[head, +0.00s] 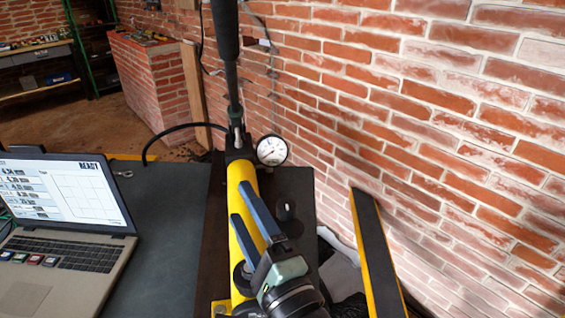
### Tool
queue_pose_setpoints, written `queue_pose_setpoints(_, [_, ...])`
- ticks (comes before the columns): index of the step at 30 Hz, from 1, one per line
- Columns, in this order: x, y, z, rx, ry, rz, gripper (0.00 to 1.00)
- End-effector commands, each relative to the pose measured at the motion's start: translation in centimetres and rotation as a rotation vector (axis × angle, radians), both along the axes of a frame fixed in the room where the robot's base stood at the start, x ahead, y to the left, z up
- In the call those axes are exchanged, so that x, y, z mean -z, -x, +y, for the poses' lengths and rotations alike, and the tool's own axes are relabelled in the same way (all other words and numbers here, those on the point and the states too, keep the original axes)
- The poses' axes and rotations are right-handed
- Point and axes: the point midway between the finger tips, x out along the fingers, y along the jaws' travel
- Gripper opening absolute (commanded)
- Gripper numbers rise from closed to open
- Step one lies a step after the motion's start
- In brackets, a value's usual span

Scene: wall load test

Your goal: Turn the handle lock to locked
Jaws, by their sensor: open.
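A hand pump (240,180) with a yellow barrel stands on a dark base, and its long black-gripped handle (228,40) points up. A small metal piece (237,137) shows at the handle's foot, and a dark knob (285,211) stands to the right of the barrel. I cannot tell which part is the handle lock or how it is set. My gripper (241,203) is open and empty, with its two blue fingers pointing up the picture. In the picture the fingers overlap the yellow barrel, hiding part of it; contact cannot be told.
A white pressure gauge (272,150) sits right of the handle's foot. A black hose (165,132) curves left. A laptop (70,215) stands on the grey bench top (165,240). A brick wall (430,120) runs along the right, with a yellow-edged black bar (377,250) before it.

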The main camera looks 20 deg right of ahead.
Motion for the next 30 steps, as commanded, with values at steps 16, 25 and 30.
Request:
queue_pose_setpoints(16, [4.0,9.2,-7.0,0.016,-1.264,0.198,0.72])
queue_pose_setpoints(25, [4.3,7.5,-7.3,0.015,-1.321,0.194,0.72])
queue_pose_setpoints(30, [4.2,4.1,-7.4,0.014,-1.318,0.194,0.72])
